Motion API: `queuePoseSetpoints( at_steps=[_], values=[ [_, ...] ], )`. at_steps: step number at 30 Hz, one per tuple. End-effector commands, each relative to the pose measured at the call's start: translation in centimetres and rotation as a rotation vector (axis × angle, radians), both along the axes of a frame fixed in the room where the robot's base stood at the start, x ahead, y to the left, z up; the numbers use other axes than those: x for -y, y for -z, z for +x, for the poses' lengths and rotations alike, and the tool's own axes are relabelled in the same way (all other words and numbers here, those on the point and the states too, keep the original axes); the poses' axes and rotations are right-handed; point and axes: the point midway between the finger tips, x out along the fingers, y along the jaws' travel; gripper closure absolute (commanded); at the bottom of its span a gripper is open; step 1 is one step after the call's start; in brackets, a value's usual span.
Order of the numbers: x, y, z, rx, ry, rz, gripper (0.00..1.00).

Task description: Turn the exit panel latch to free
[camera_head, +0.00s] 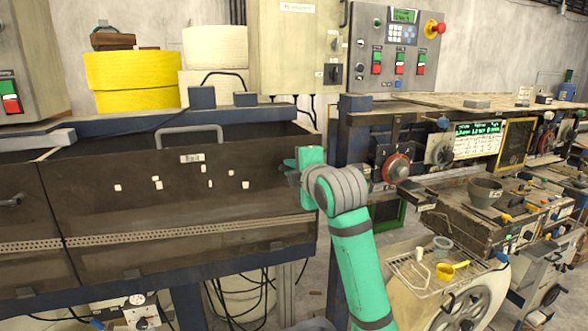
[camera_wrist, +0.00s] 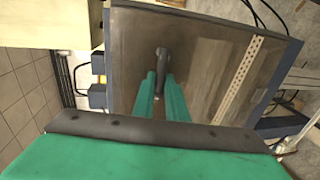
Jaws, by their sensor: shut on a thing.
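The exit panel (camera_head: 120,212) is a wide dark brown panel with an "Exit" label (camera_head: 190,158) and a grey bar handle (camera_head: 190,136) near its top edge. My gripper (camera_head: 290,172) is at the panel's right end, and it hides the latch there in the head view. In the wrist view the exit panel latch (camera_wrist: 162,57) is a dark grey knob standing on the brown panel (camera_wrist: 195,60). My gripper's two green fingers (camera_wrist: 161,82) are shut on its near part, one on each side. The latch's exact turn angle is hard to tell.
A grey control box (camera_head: 398,48) with a red stop button stands behind to the right. A machine with a red dial (camera_head: 397,168) is close to the right of my arm. A yellow roll (camera_head: 132,78) sits behind the panel. Cables hang below it.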

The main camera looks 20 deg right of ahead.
Motion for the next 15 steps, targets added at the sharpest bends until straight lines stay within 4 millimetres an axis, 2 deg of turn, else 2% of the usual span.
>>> queuePoseSetpoints(
  at_steps=[8,15],
  values=[
    [-0.1,-0.5,0.1,-0.004,0.004,0.122,1.0],
    [0.2,-1.2,0.1,-0.011,0.004,0.326,1.0]
  ],
)
